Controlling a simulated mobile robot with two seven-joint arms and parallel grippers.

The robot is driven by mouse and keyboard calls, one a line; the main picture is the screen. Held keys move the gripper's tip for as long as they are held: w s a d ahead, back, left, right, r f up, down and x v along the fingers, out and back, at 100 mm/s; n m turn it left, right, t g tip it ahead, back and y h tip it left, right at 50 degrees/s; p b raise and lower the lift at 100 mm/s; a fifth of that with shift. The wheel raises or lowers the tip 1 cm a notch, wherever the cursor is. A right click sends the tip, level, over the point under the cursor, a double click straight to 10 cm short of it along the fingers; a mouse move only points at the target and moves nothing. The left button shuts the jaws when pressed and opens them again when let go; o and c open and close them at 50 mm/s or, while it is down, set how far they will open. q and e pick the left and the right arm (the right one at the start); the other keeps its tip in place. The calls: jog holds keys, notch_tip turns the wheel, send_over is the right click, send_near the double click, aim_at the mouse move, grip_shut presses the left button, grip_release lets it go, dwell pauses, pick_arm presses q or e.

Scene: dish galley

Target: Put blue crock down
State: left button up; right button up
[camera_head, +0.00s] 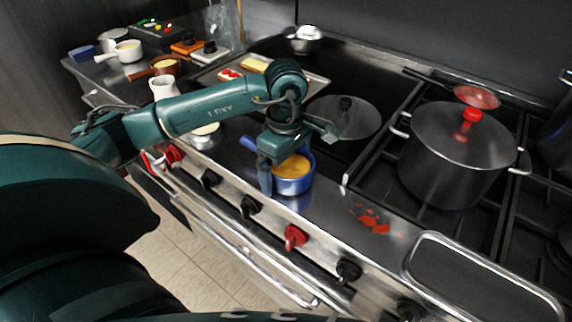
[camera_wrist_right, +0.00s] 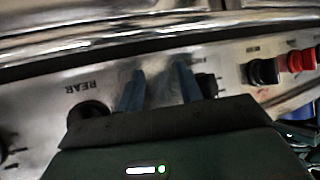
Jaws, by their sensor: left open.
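The blue crock (camera_head: 294,186) has yellow-orange contents and appears to stand upright on the steel front ledge (camera_head: 330,207) of the stove, above the knobs. My left gripper (camera_head: 279,165) is open at the crock's left and back side. One finger hangs down beside the crock's left wall, and the gripper hides part of its far rim. I cannot tell whether the fingers touch it. My right gripper (camera_wrist_right: 158,88) shows in the right wrist view, open and empty, with its two fingers apart in front of the knob panel.
A large lidded pot (camera_head: 455,160) stands on the grates to the right. A loose round lid (camera_head: 344,117) lies behind the crock. Red spots (camera_head: 372,218) mark the ledge right of it. Several pans and dishes crowd the back-left counter.

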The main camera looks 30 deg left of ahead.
aim_at(286, 165)
jog(key=shift+r, duration=0.1)
pick_arm(q)
jog(key=shift+r, duration=0.3)
pick_arm(e)
jog(key=shift+r, duration=0.1)
jog(key=shift+s+f, duration=0.2)
jog(key=shift+f, duration=0.1)
pick_arm(q)
notch_tip(286, 165, up, 12)
jog(key=shift+f, duration=0.15)
